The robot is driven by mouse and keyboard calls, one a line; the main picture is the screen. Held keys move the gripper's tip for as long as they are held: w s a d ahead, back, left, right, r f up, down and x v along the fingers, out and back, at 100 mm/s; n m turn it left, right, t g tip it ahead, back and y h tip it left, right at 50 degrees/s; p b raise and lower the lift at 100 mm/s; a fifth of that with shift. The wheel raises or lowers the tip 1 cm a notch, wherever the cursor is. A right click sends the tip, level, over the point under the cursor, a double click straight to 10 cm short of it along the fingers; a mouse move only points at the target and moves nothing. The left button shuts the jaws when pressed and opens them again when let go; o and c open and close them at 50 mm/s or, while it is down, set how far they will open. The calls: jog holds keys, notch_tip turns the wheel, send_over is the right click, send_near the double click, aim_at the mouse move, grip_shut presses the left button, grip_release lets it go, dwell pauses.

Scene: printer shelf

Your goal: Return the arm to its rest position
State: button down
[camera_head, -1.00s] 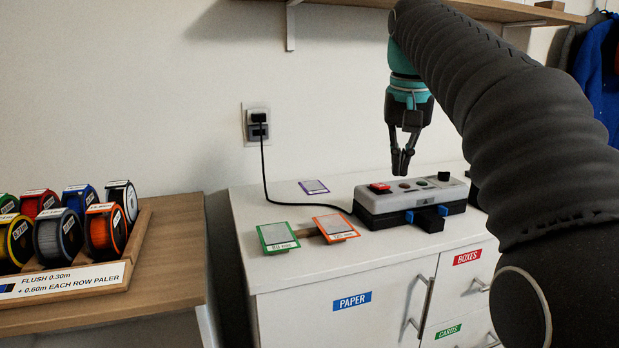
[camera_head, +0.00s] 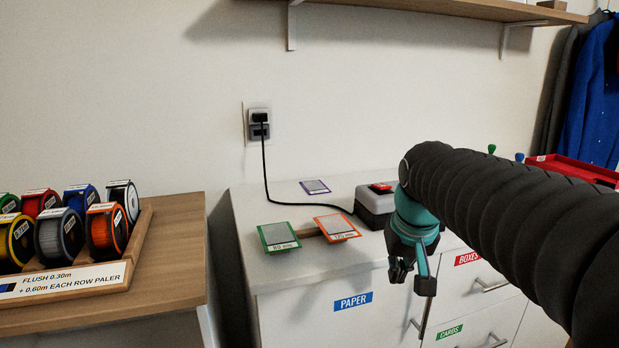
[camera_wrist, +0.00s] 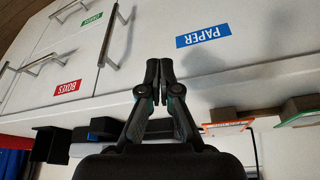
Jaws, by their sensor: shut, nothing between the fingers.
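My gripper (camera_head: 424,287) hangs in front of the white cabinet (camera_head: 300,290) in the head view, fingers pointing down. It is shut and empty. In the wrist view the gripper (camera_wrist: 159,66) shows its two fingertips together before the cabinet front, near the blue PAPER label (camera_wrist: 203,36). My dark ribbed arm reaches in from the right in the head view.
A green card (camera_head: 278,237) and an orange card (camera_head: 337,227) rest near the cabinet's front edge; a purple card (camera_head: 314,187) lies behind. Filament spools (camera_head: 60,235) stand on the left table. A wall shelf (camera_head: 450,8) is above. Drawer handles (camera_head: 490,287) protrude. A red tray (camera_head: 575,168) is at right.

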jog(key=s+f, duration=0.4)
jog(key=s, duration=0.4)
jog(key=s+f+t, duration=0.1)
jog(key=s+f, duration=0.3)
jog(key=s, duration=0.4)
jog(key=shift+s+d+f+t, duration=0.2)
jog(key=shift+s+f+t, duration=0.1)
jog(key=shift+s, duration=0.05)
jog(key=w+d+r+n+t+y, duration=0.1)
jog(key=w+d+r+n+y, duration=0.1)
jog(key=w+r, duration=2.9)
jog(key=shift+w+r+n, duration=0.2)
jog(key=shift+w+n, duration=0.4)
jog(key=shift+n, duration=0.3)
